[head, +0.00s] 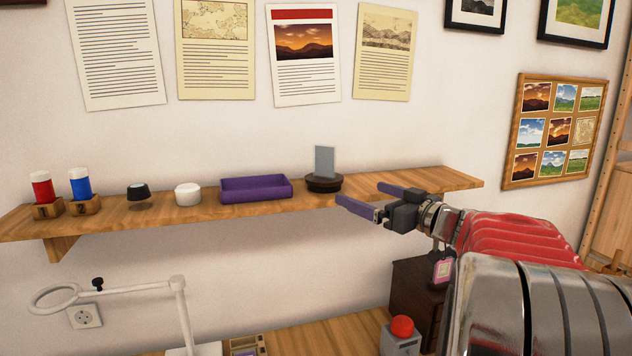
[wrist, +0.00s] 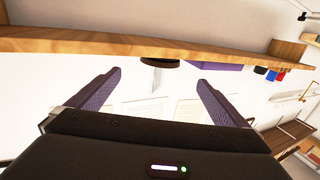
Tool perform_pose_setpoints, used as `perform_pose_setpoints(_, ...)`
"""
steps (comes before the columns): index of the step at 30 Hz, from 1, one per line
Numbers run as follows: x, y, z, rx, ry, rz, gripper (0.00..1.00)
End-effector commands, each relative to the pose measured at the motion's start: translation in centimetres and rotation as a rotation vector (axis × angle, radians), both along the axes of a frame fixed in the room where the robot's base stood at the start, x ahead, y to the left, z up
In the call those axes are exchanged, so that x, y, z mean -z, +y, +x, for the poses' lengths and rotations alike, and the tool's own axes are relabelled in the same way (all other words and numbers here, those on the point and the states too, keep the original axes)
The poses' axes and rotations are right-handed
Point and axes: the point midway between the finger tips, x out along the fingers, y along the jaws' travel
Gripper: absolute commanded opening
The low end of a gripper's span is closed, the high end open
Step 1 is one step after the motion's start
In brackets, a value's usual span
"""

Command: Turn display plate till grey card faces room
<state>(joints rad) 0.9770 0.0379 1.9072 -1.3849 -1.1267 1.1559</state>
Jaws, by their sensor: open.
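The display plate (head: 324,188) is a dark round disc on the wooden shelf, right of the purple tray. A flat grey card (head: 325,160) stands upright on it, and a broad grey side shows in the head view. My gripper (head: 360,193) is open and empty, to the right of the plate and apart from it. In the wrist view, which is upside down, the plate (wrist: 160,64) and the thin-looking card (wrist: 155,78) lie between the purple fingers of my gripper (wrist: 159,77), farther off.
The shelf (head: 410,183) also holds the purple tray (head: 255,195), a white round item (head: 187,194), a dark knob (head: 138,193), and red (head: 42,187) and blue (head: 80,184) cylinders in numbered blocks. Prints hang on the wall behind. The shelf right of the plate is clear.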

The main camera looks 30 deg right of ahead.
Motion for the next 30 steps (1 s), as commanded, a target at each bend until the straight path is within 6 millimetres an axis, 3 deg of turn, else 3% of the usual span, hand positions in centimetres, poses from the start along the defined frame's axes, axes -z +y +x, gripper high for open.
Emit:
perform_pose_setpoints(14, -0.1, 0.2, 0.9, -0.003, -0.002, -0.001, 0.99)
perform_pose_setpoints(30, 0.0, 1.2, 8.5, -0.003, -0.001, -0.001, 0.99)
